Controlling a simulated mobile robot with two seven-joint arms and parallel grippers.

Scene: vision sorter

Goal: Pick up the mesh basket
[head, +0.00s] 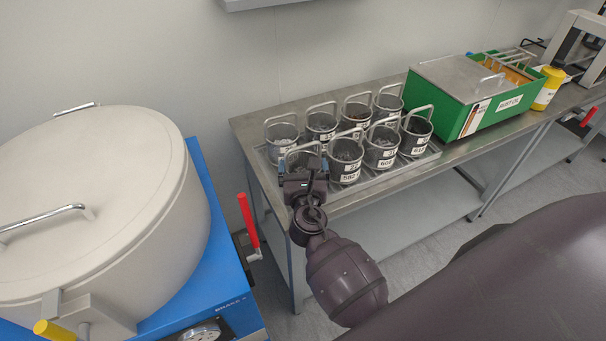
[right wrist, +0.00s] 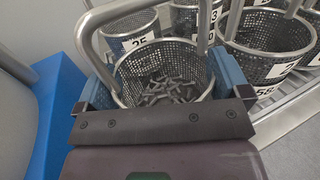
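A mesh basket (right wrist: 160,58) with a bent metal handle holds small dark metal pieces. In the head view it stands at the front left of the group on the steel table, mostly hidden behind my right gripper (head: 304,167). In the right wrist view the two blue fingers of my right gripper (right wrist: 163,84) are wide apart, one on each side of the basket's rim. I see no clear grip on the basket or its handle. My left gripper is not in view.
Several similar labelled baskets (head: 346,153) stand close by on a tray on the steel table (head: 390,200). A green box (head: 455,105) and a yellow container (head: 549,88) are farther right. A large lidded drum (head: 95,215) on a blue base is at left.

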